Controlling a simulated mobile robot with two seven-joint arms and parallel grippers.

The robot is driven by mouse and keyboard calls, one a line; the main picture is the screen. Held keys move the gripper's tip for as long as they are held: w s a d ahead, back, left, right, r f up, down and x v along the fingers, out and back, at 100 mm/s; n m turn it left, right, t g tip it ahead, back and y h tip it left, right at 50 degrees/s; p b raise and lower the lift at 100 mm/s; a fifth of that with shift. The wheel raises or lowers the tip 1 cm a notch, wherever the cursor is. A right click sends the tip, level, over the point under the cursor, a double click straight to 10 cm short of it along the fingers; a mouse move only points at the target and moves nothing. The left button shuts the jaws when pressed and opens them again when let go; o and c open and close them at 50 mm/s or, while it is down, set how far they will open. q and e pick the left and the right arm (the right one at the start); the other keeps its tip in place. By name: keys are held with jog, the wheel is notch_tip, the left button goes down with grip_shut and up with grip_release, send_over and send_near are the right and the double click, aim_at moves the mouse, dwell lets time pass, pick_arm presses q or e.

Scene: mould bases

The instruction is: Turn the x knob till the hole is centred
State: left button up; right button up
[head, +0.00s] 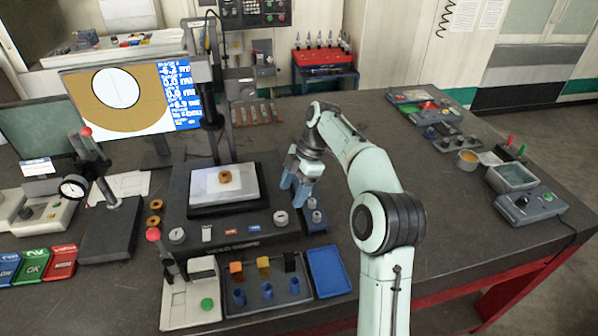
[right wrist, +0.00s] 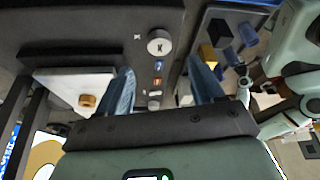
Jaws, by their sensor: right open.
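The measuring device's dark base (head: 240,238) carries a white stage (head: 205,188) with a brass ring part (head: 225,177). Its front face has a left round knob (head: 177,235) and a right round knob (head: 280,218); I cannot read which is x. In the right wrist view a pale round knob (right wrist: 159,42) lies beyond the fingertips. The screen (head: 150,122) shows the hole (head: 116,88) as a white disc in brown, above the middle of the picture. My right gripper (head: 294,193) is open, fingers down, above and just right of the right knob, apart from it. My left gripper is out of view.
In front are a tray (head: 268,298) with coloured blocks and a blue tray (head: 328,270). A dial gauge stand (head: 110,228) is left. The table beyond my right arm has clear room.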

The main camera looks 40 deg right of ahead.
jog(key=v, duration=0.5)
jog(key=shift+w, duration=0.1)
dwell(0.5)
